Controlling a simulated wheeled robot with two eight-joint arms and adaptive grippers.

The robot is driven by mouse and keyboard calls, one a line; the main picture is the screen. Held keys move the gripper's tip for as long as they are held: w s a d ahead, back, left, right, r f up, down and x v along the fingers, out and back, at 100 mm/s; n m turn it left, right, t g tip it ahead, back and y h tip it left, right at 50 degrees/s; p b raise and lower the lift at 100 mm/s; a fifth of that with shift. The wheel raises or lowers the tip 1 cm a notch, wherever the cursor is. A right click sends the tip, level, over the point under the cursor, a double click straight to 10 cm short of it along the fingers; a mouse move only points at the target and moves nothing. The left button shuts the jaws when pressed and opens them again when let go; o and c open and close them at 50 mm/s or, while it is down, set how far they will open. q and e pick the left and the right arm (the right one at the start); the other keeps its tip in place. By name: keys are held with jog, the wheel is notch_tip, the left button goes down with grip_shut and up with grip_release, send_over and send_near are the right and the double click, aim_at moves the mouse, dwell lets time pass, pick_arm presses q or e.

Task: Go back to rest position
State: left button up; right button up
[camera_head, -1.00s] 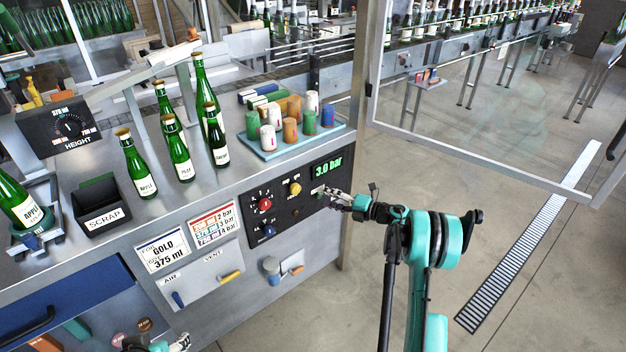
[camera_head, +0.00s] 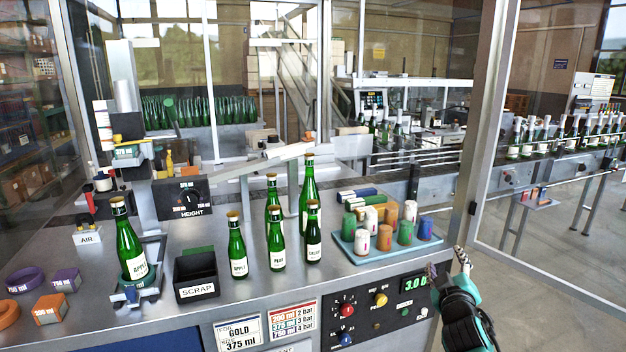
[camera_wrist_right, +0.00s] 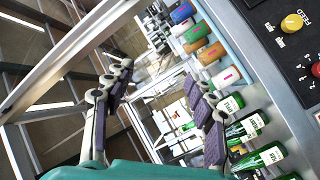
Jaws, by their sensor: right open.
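My right gripper (camera_head: 450,268) is at the right end of the control panel (camera_head: 372,312), in front of the machine's edge. That view looks past the fingers to the counter's bottles and capsules. My left gripper does not show in the head view.
Several green bottles (camera_head: 276,240) stand on the counter beside the black SCRAP bin (camera_head: 196,275). One bottle (camera_head: 128,245) sits in the holder at left. A blue tray (camera_head: 366,258) holds coloured capsules. A metal-framed glass guard (camera_head: 483,120) rises right of the panel.

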jog(key=s+a+f+m+g+y, duration=0.1)
jog(key=s+a+f+m+g, duration=0.1)
jog(key=s+f, duration=0.4)
jog(key=s+a+f+m+g+y, duration=0.2)
jog(key=s+a+f+g, duration=0.2)
jog(key=s+a+f, duration=0.3)
jog(key=s+a+f+m+g+y, duration=0.1)
jog(key=s+a+f+g, duration=0.2)
jog(key=s, duration=1.2)
notch_tip(320, 180, down, 4)
jog(key=shift+a+r+m+g, duration=0.15)
jog(key=shift+a+m+g, duration=0.2)
jog(key=shift+a, duration=0.5)
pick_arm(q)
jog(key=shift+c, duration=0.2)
pick_arm(e)
jog(key=shift+s, duration=0.1)
